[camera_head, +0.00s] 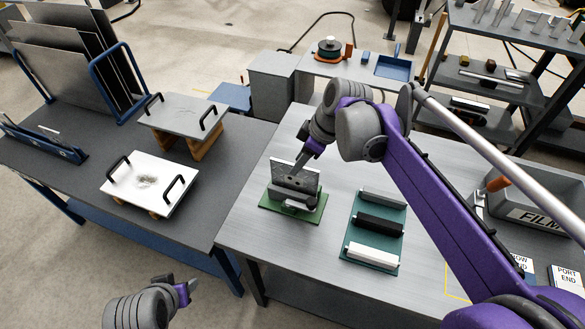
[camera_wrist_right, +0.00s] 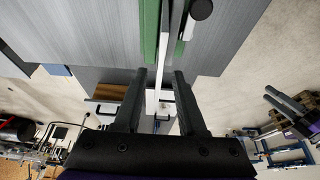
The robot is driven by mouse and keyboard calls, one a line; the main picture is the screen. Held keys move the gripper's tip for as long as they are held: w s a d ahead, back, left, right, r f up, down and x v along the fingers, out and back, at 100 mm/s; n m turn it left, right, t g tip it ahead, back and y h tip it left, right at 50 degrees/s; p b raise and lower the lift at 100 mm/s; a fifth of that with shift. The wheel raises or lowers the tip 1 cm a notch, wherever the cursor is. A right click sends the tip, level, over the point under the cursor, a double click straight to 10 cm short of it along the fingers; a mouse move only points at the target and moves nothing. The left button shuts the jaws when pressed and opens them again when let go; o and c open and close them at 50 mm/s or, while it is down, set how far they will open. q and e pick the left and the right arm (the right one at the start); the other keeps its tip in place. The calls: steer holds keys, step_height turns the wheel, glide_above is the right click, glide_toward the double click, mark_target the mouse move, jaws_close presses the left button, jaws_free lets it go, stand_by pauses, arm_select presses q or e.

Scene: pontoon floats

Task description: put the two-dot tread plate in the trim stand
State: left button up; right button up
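A grey speckled plate (camera_head: 300,174) stands upright in a stand with a green base (camera_head: 317,211) on the near grey table; small dark marks show on it, but I cannot count its dots surely. The plate's pale thin edge (camera_wrist_right: 157,98) shows in the right wrist view, with green base strips (camera_wrist_right: 150,42) beyond. My right gripper (camera_head: 301,163) is at the plate's top. In the wrist view its fingers (camera_wrist_right: 159,75) are apart, one each side of the edge, with gaps visible. My left gripper (camera_head: 188,287) is low at the left, away from the tables; its fingers are unclear.
A green mat (camera_head: 368,240) with grey, black and white bars lies right of the stand. A white plate with black handles (camera_head: 150,184) and a grey handled plate (camera_head: 184,115) rest on the left table. A grey bin (camera_head: 533,212) marked FILM stands at right.

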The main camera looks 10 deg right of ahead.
steer(key=v, duration=0.5)
steer(key=shift+d+r, duration=0.1)
steer(key=shift+r, duration=0.25)
stand_by(0.8)
